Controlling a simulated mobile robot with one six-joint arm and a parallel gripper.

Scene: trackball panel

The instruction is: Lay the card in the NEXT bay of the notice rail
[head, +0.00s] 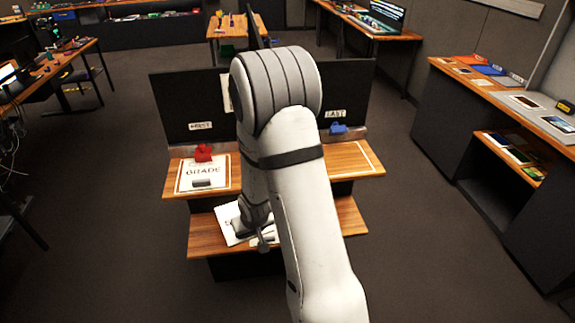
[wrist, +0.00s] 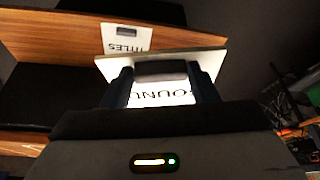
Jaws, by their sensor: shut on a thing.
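My gripper (wrist: 162,76) is shut on the dark grip block of a white card (wrist: 145,98) whose partly hidden lettering reads like "OUN". In the head view the white card (head: 228,224) shows beside my gripper (head: 263,236), over the lower wooden shelf; whether it touches the shelf is unclear. The upper notice rail (head: 350,155) has a bay at its right with a white outline and no card visible. A "GRADE" card (head: 190,187) lies in the left bay. My arm hides the middle of the rail. No label clearly reads "NEXT".
A red object (head: 203,152) and a blue object (head: 338,128) stand at the back of the rail, by small labels on black panels. A "TITLES" card (wrist: 125,39) lies on wood in the wrist view. A side counter (head: 480,85) stands at the right. Open floor surrounds the stand.

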